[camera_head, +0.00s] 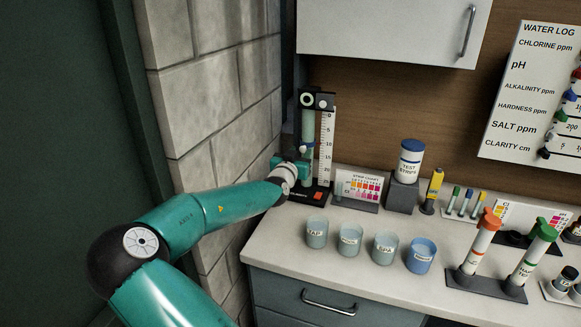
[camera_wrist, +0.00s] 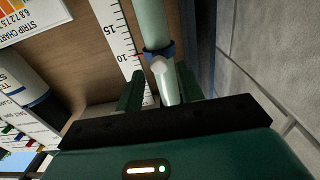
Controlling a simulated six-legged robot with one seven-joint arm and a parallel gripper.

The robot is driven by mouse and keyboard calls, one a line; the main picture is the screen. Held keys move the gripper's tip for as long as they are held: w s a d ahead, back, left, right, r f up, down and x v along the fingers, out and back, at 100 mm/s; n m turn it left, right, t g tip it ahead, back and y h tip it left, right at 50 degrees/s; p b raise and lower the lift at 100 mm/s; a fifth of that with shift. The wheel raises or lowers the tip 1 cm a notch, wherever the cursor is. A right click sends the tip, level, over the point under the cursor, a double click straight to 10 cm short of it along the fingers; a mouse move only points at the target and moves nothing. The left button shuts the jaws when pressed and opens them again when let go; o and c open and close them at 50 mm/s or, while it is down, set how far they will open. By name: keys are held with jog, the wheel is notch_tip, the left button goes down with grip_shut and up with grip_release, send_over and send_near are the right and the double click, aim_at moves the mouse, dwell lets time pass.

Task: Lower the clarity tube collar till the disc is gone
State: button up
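The clarity tube (camera_head: 308,128) stands upright at the back left of the counter, beside a white centimetre scale (camera_head: 326,140). Its dark blue collar (camera_wrist: 160,52) sits near the 10 mark in the wrist view, with a pale tab (camera_wrist: 164,82) sticking out towards me. A black head with a pale-ringed round window (camera_head: 307,99) tops the tube; I cannot make out the disc clearly. My gripper (camera_wrist: 160,88) is open, one finger on each side of the tab. The fingers do not look closed on it. In the head view my gripper (camera_head: 293,165) is at the tube, partly hidden.
A strip chart (camera_head: 358,185) and a test strips tub (camera_head: 410,160) stand right of the tube. Several cups, including a blue one (camera_head: 421,256), line the counter front. A block wall (camera_head: 205,90) is close on the left; a cabinet (camera_head: 385,30) hangs above.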

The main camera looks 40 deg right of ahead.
aim_at(302, 149)
jog(key=v, duration=1)
dwell(1.1)
jog(key=x, duration=1.3)
jog(key=shift+w+d, duration=0.15)
jog(key=shift+d, duration=0.2)
grip_shut()
